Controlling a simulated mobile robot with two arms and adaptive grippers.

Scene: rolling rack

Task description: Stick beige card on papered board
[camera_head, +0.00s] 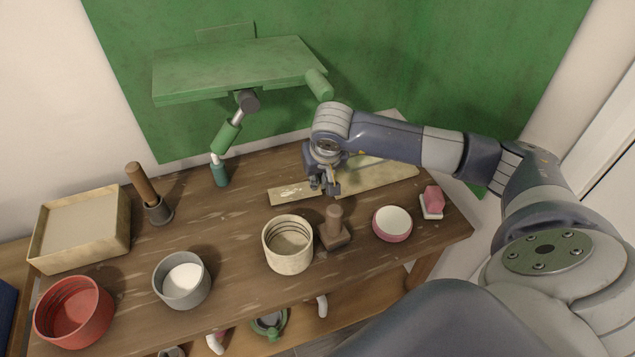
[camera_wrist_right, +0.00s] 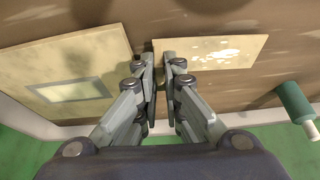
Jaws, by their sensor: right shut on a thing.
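The beige card (camera_head: 290,193) is a pale strip with a whitish smeared patch on its face. It also shows in the right wrist view (camera_wrist_right: 215,52). My right gripper (camera_head: 328,187) is shut on its right end in the head view; the fingers (camera_wrist_right: 163,65) pinch that end in the wrist view. I cannot tell if the card is clear of the tabletop. The papered board (camera_head: 380,177) lies flat just right of the gripper, partly hidden by my arm. In the wrist view the board (camera_wrist_right: 30,50) carries a pale framed rectangle (camera_wrist_right: 75,91). My left gripper is not in view.
On the wooden table (camera_head: 235,235) stand a ribbed beige pot (camera_head: 288,258), a wooden stamp (camera_head: 334,232), a pink bowl (camera_head: 392,234), a pink block (camera_head: 433,201), a grey bowl (camera_head: 170,291) and a red bowl (camera_head: 75,322). A green lamp (camera_head: 235,70) overhangs the back.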

